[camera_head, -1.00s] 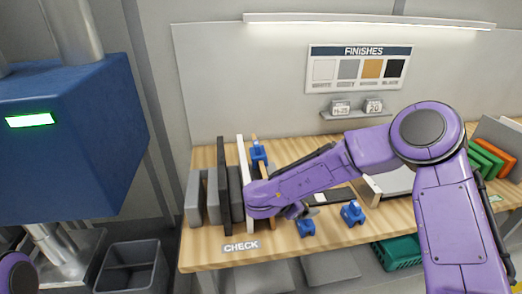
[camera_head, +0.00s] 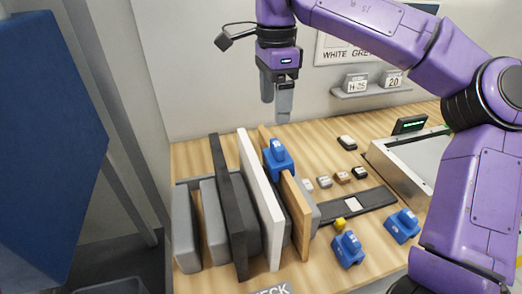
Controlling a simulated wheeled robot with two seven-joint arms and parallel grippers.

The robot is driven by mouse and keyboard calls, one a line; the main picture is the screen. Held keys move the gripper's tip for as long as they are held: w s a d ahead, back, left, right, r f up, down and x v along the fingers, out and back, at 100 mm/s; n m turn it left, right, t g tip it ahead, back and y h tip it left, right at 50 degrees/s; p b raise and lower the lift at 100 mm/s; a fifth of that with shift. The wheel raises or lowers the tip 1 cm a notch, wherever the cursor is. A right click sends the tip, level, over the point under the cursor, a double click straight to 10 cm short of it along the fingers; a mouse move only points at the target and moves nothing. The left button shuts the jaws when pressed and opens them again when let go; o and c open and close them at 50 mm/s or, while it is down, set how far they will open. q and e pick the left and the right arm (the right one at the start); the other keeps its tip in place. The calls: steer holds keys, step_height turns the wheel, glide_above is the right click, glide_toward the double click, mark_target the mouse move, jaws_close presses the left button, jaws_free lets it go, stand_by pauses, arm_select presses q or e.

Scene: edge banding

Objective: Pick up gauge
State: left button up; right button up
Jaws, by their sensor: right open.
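Three blue tools with block-like bodies are in view, and I cannot tell for sure which is the gauge. One blue tool (camera_head: 278,157) sits astride the top edge of a wood-coloured panel (camera_head: 296,212). Another blue tool (camera_head: 347,249) stands on the table front, and a third blue tool (camera_head: 403,226) stands to its right. My right gripper (camera_head: 280,112) points down behind and above the panels, apart from the blue tools. It is open, with nothing seen in it; its fingers overlap from this angle. My left gripper is out of view.
Grey, black and white panels (camera_head: 262,200) stand upright left of the wood-coloured one. A dark strip (camera_head: 365,202), a small yellow piece (camera_head: 340,224) and several small blocks lie on the wooden table (camera_head: 312,150). A metal-topped device (camera_head: 405,160) stands at right.

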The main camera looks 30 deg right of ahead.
mark_target(279, 142)
steer(key=shift+s+f, duration=0.1)
steer(key=shift+f, duration=0.2)
steer(key=s+f, duration=0.2)
steer(key=f, duration=0.1)
steer(key=shift+s+d+f, duration=0.1)
steer(key=shift+f, duration=0.05)
steer(key=f, duration=0.5)
steer(key=shift+w+f+p, duration=0.25)
steer(key=shift+w+p, duration=0.1)
steer(key=shift+s+d+f, duration=0.1)
steer(key=shift+s+f, duration=0.05)
steer(key=shift+s, duration=0.15)
steer(key=c, duration=1.2)
steer(key=shift+r, duration=0.4)
steer(key=shift+c, duration=0.2)
step_height(279, 142, up, 3)
steer(key=shift+f, duration=0.15)
steer(key=s+d+r, duration=0.1)
steer(key=s+r, duration=0.9)
steer(key=s, duration=0.3)
arm_select(q)
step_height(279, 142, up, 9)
steer(key=p, duration=0.8)
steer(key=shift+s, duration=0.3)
arm_select(e)
step_height(279, 142, up, 7)
steer(key=shift+s+f, duration=0.2)
steer(key=shift+s, duration=0.2)
